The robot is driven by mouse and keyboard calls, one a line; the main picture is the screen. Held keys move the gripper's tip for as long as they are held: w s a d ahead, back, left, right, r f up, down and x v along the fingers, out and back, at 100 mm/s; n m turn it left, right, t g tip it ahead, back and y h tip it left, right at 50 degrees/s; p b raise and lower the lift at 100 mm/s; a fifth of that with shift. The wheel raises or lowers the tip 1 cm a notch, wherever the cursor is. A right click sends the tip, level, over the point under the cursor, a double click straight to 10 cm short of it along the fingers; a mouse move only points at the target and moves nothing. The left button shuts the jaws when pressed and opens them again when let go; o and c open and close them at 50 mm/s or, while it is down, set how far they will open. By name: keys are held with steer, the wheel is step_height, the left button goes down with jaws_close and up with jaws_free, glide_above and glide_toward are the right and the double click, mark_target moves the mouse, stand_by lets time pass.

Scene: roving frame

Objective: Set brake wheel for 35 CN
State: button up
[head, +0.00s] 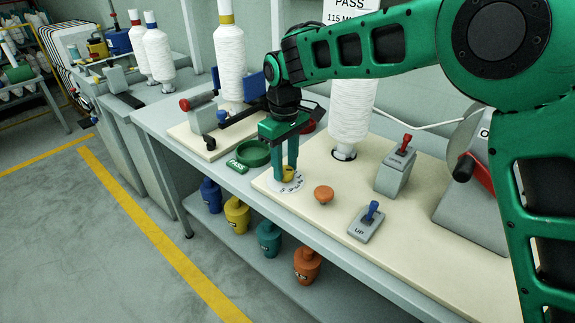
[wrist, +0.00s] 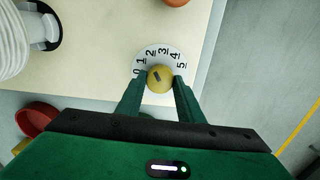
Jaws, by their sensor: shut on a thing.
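The brake wheel, a small yellow knob (head: 288,173), stands on a white dial plate (head: 285,186) at the front left of the cream board. In the wrist view the knob (wrist: 160,70) sits below an arc of numbers 0 to 5 on the dial plate (wrist: 152,53). A dark mark shows on the knob's top; its exact reading is hard to tell. My gripper (head: 284,168) points down over the dial, its green fingers shut on the knob's sides. In the wrist view my gripper (wrist: 159,85) has one finger on each side of it.
An orange button (head: 324,194), a blue lever marked UP (head: 371,213) and a red-topped switch (head: 402,151) stand right of the dial. A white yarn cone (head: 350,112) stands behind. A green bowl (head: 253,153) lies left. Several coloured weights (head: 237,217) stand on the lower shelf.

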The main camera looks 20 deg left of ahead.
mark_target(286, 169)
steer(key=shift+w+r, duration=0.1)
steer(key=shift+w, duration=0.05)
stand_by(0.3)
steer(key=o, duration=1.1)
step_height(286, 169, up, 11)
steer(key=shift+f, duration=0.15)
